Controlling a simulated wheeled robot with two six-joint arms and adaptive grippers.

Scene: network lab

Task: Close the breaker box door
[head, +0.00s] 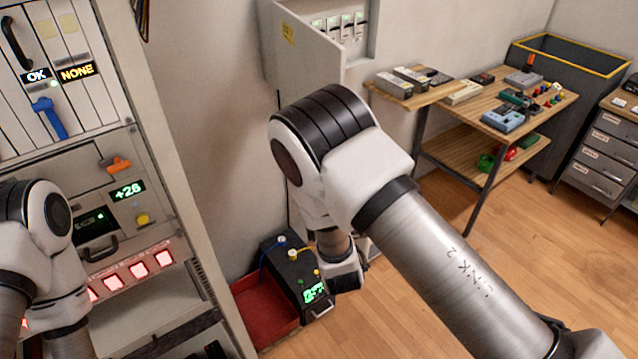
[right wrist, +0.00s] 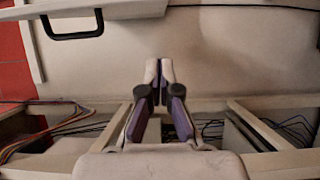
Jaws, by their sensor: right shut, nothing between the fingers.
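The breaker box (head: 371,30) is on the wall at the top centre of the head view, with a row of breaker switches (head: 340,25) exposed. Its grey door (head: 305,55) stands open to the left of the switches and bears a yellow label. My right arm crosses the middle of the head view below the door; its gripper is not visible there. In the right wrist view my right gripper (right wrist: 158,72) is shut and empty, in front of a plain beige surface. My left arm is at the left edge of the head view; its gripper is not visible.
A rack (head: 170,190) with lit panels stands at left. A black device (head: 290,262) and red tray (head: 262,310) are low beside it. A wooden workbench (head: 535,115) is at right. The right wrist view shows a black handle (right wrist: 72,36) and cables (right wrist: 60,127).

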